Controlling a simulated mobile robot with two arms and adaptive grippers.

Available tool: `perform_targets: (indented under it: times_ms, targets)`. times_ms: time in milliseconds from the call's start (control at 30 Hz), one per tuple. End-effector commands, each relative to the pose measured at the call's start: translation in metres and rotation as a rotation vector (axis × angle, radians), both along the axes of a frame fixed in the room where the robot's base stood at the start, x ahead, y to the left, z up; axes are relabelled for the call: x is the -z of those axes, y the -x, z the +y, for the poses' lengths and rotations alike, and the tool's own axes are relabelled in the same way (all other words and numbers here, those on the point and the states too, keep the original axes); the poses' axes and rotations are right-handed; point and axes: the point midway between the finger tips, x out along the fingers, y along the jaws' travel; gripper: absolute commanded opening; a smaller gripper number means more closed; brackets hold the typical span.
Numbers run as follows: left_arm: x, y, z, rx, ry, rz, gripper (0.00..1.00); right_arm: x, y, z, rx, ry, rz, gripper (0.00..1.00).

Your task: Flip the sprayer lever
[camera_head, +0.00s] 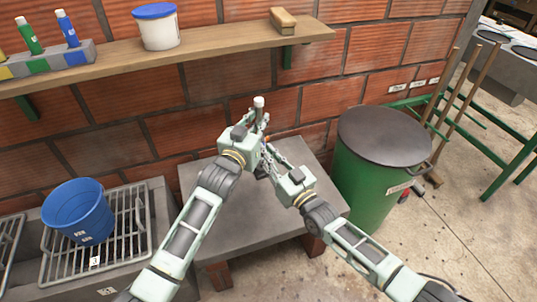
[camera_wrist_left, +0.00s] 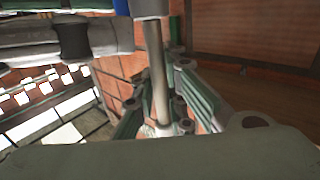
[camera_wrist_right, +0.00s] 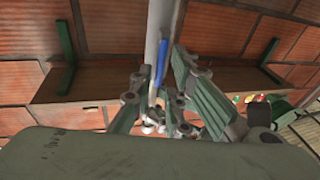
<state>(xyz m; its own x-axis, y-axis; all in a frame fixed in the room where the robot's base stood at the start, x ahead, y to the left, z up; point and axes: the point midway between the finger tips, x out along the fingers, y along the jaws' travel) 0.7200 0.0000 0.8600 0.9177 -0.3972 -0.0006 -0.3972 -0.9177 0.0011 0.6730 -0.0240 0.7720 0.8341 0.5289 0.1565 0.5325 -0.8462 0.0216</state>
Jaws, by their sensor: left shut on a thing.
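My left gripper (camera_head: 258,128) is shut on the sprayer, a slim metal rod with a pale grey cap (camera_head: 259,102), and holds it upright above the grey table. In the left wrist view the sprayer's rod (camera_wrist_left: 156,70) runs between the fingers. My right gripper (camera_head: 268,158) is lower, just right of the left one. In the right wrist view its fingers stand apart, with the pale pole of the sprayer (camera_wrist_right: 153,35) and a narrow blue strip (camera_wrist_right: 162,58), likely the lever, between them. Whether a finger touches the strip I cannot tell.
The grey table (camera_head: 225,235) lies below both grippers. A green barrel with a dark lid (camera_head: 385,135) stands close at right. A blue bucket (camera_head: 80,215) sits on a rack at left. A wooden shelf (camera_head: 215,50) with a white tub (camera_head: 158,30) and brush (camera_head: 283,20) runs behind.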

Motion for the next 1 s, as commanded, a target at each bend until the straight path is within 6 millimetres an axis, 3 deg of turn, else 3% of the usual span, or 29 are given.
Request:
perform_targets:
  times_ms: [467,1000]
  targets:
    - [-0.002,0.000,0.000,0.000,0.001,-0.004,0.00,0.002,0.005,-0.003,0.001,0.000,0.001,0.26]
    - [-0.002,0.000,0.000,0.000,0.001,-0.004,0.00,0.018,0.087,-0.056,0.000,0.001,0.002,0.26]
